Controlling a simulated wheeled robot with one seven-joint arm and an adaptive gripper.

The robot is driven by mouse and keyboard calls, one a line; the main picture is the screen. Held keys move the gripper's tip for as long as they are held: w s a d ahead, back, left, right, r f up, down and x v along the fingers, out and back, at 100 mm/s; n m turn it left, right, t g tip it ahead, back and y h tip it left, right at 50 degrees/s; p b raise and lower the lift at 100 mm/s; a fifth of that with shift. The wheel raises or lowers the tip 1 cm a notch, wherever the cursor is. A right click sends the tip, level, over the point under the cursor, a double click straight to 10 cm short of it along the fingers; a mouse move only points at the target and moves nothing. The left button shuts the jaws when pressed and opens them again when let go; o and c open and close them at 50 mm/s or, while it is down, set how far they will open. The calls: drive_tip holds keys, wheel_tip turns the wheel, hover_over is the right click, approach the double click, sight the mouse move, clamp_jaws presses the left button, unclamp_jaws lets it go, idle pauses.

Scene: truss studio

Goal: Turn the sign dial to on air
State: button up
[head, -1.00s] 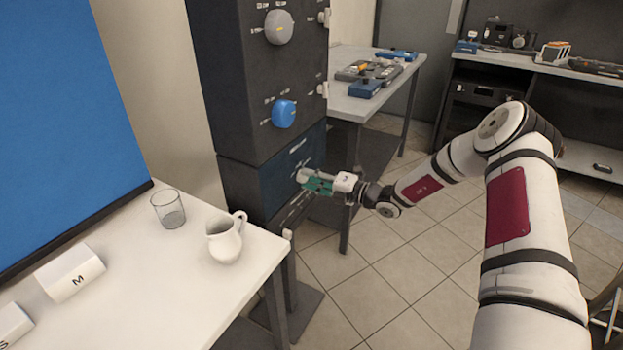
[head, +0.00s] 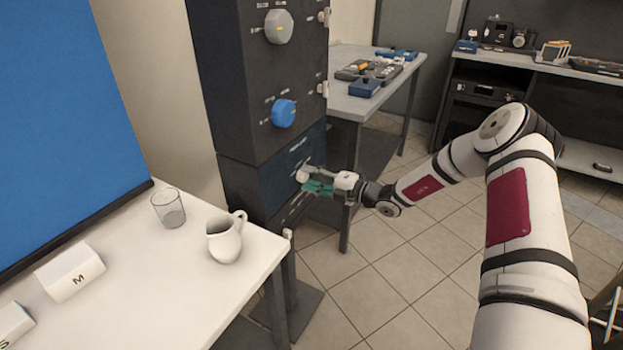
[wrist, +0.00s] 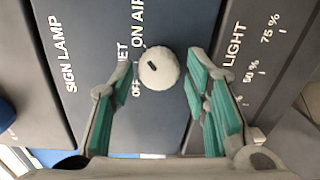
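The sign dial is a small white round knob (wrist: 159,69) with a dark mark, on a dark panel lettered SIGN LAMP (wrist: 62,53). The labels OFF, a partly covered one ending in ET, and ON AIR (wrist: 138,25) show beside it. The mark is on the side toward OFF and the covered label; I cannot tell exactly which it points at. My gripper (wrist: 160,105) is open, with its teal-padded fingers on either side of the knob, apparently not touching it. In the head view my gripper (head: 312,183) faces the lower panel, where the knob (head: 302,176) shows small.
A blue dial (head: 284,113) and a grey dial (head: 278,26) sit higher on the dark cabinet (head: 235,90). A LIGHT scale (wrist: 233,45) lies beside the knob. A white table (head: 165,270) with a jug (head: 225,240) and glass (head: 169,209) stands left.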

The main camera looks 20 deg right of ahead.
idle(0.3)
drive_tip(key=v, duration=1.2)
